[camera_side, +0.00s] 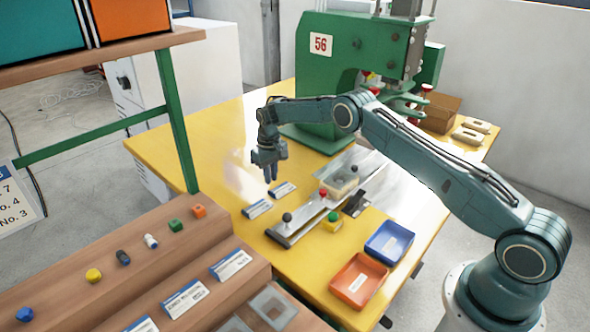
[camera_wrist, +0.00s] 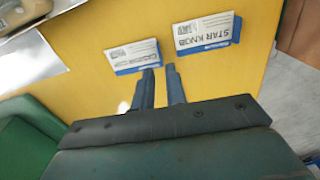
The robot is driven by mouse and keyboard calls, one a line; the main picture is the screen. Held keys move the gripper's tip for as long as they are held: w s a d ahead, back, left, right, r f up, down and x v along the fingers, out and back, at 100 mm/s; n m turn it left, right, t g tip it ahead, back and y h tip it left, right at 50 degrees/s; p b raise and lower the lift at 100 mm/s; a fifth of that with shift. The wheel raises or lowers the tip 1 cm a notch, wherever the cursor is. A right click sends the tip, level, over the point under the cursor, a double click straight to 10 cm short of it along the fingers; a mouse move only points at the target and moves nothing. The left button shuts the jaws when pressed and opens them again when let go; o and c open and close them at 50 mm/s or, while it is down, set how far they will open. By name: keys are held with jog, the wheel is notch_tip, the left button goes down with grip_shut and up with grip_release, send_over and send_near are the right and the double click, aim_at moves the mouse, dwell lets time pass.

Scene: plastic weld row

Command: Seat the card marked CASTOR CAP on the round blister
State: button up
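The card that appears to read CASTOR CAP (camera_wrist: 133,56), white with a blue edge, lies flat on the yellow table; its print is blurred in the wrist view. In the side view it seems to be the card nearer the slide (camera_side: 283,189). The STAR KNOB card (camera_wrist: 207,38) lies beside it. My gripper (camera_side: 270,177) points down above the table near both cards. In the wrist view its fingers (camera_wrist: 160,70) are apart with nothing between them, close to the CASTOR CAP card's edge. A cream nest (camera_side: 340,181) stands on the metal slide; I cannot make out the round blister's shape.
The green press marked 56 (camera_side: 335,75) stands behind. The metal slide (camera_side: 300,222) carries black and red knobs. A blue tray (camera_side: 389,242) and an orange tray (camera_side: 358,279) sit at the front right. A wooden stepped rack (camera_side: 150,270) with several small parts is at the left.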

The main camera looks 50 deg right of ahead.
jog(key=shift+f, duration=2.85)
grip_shut()
jog(key=shift+r, duration=0.1)
jog(key=shift+r, duration=2.15)
